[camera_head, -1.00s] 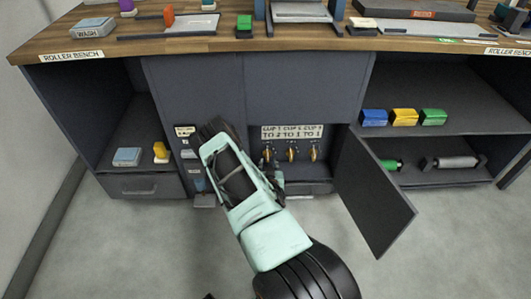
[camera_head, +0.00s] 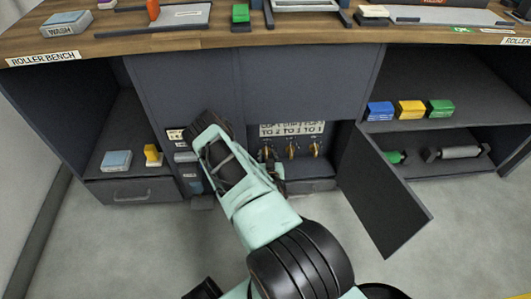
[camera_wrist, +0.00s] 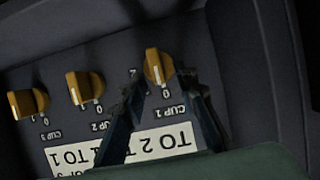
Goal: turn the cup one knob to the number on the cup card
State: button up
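The cup one knob (camera_wrist: 158,66) is an orange-yellow knob at the right of the row in the wrist view, which sees the panel upside down. It also shows in the head view (camera_head: 267,153), at the left of the row. My gripper (camera_wrist: 160,80) is open, with one dark finger on each side of this knob's near end; I cannot tell whether they touch it. The cup card (camera_head: 291,129) above the knobs gives cup 1 to 2, and 1 for the others. The knob's pointer setting is unclear; a 0 shows beside it.
The cup 2 knob (camera_wrist: 85,88) and cup 3 knob (camera_wrist: 27,103) stand beside it. An open cabinet door (camera_head: 385,190) juts out to the right of the recess. Shelves with coloured boxes (camera_head: 411,109) lie beyond. The roller bench (camera_head: 200,38) overhangs above.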

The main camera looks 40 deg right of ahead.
jog(key=shift+c, duration=0.3)
grip_shut()
jog(key=shift+s+d, duration=0.1)
jog(key=shift+s+d+m+t+y+p, duration=0.15)
jog(key=shift+m+t+y+p, duration=0.1)
jog(key=shift+m, duration=0.3)
jog(key=shift+d+m+t+y+p, duration=0.15)
jog(key=shift+m+y+p, duration=0.1)
jog(key=shift+m, duration=0.3)
jog(key=m, duration=0.1)
jog(key=m+t+y, duration=0.1)
jog(key=d+m+t+y, duration=0.1)
jog(key=shift+s+f+m+b, duration=0.25)
jog(key=shift+f+m+b, duration=0.05)
jog(key=shift+b, duration=0.1)
jog(key=m+t, duration=0.1)
jog(key=m+y, duration=0.1)
jog(key=m, duration=0.1)
jog(key=shift+s+d+f+t, duration=0.1)
jog(key=shift+d+f+t, duration=0.05)
jog(key=shift+f+t, duration=0.2)
jog(key=shift+f+m+t, duration=0.2)
jog(key=shift+m+t, duration=0.3)
jog(key=shift+m, duration=0.7)
jog(key=shift+f+m+t, duration=0.2)
jog(key=shift+m+t, duration=0.25)
jog(key=shift+m, duration=0.75)
